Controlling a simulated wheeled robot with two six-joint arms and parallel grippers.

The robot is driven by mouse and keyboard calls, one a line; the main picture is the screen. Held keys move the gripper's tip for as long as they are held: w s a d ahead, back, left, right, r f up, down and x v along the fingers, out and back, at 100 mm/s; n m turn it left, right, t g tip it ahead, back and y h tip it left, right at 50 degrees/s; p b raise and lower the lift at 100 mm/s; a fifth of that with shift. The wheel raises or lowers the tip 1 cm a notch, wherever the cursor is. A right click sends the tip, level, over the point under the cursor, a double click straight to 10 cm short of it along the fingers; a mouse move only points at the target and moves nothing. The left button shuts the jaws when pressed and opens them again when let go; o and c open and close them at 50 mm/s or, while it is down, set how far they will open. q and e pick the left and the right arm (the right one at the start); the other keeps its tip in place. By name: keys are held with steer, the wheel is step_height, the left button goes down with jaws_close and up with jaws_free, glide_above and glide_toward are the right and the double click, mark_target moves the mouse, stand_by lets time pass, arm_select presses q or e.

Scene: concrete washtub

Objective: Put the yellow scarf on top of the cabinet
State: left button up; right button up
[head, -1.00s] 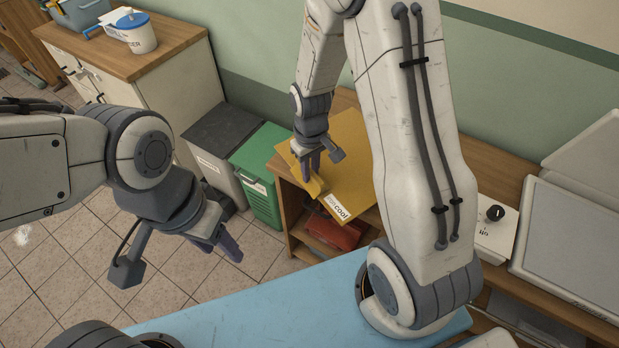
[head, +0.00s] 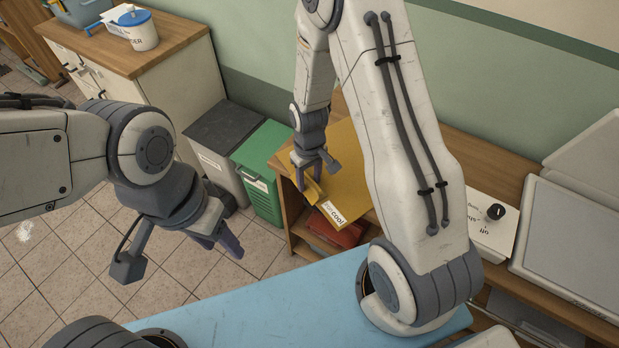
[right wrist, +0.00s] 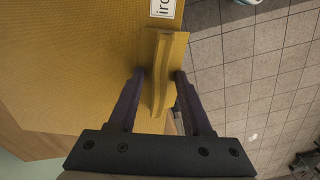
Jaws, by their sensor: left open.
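The yellow scarf (head: 350,171) lies flat on the wooden shelf unit, with a white "iron cool" label (head: 333,214) at its front edge. A raised fold (right wrist: 160,65) of it shows in the right wrist view. My right gripper (head: 311,188) is at the scarf's left edge, its fingers apart on either side of that fold; it also shows in the right wrist view (right wrist: 160,75). My left gripper (head: 188,262) is open and empty above the tiled floor. The white cabinet (head: 178,93) with a wooden top (head: 172,33) stands at the back left.
A white tub with a blue lid (head: 137,30) and a grey-blue container (head: 80,10) stand on the cabinet. A grey bin (head: 222,145) and a green bin (head: 262,170) stand between cabinet and shelf unit (head: 480,165). A light blue surface (head: 260,305) lies in front.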

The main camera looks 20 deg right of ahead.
step_height(320, 180, up, 12)
steer(key=s+a+r+n, duration=0.1)
steer(key=s+a+r, duration=0.2)
steer(key=s, duration=0.4)
steer(key=s+a+r+n, duration=0.1)
steer(key=s+a+r, duration=0.2)
steer(key=s, duration=0.3)
steer(key=s+a+r+n+y, duration=0.1)
steer(key=s+a+r+n, duration=0.1)
steer(key=s+a, duration=0.3)
steer(key=s+r, duration=0.1)
steer(key=s, duration=0.1)
steer(key=shift+s+a+r, duration=0.3)
steer(key=shift+a, duration=0.05)
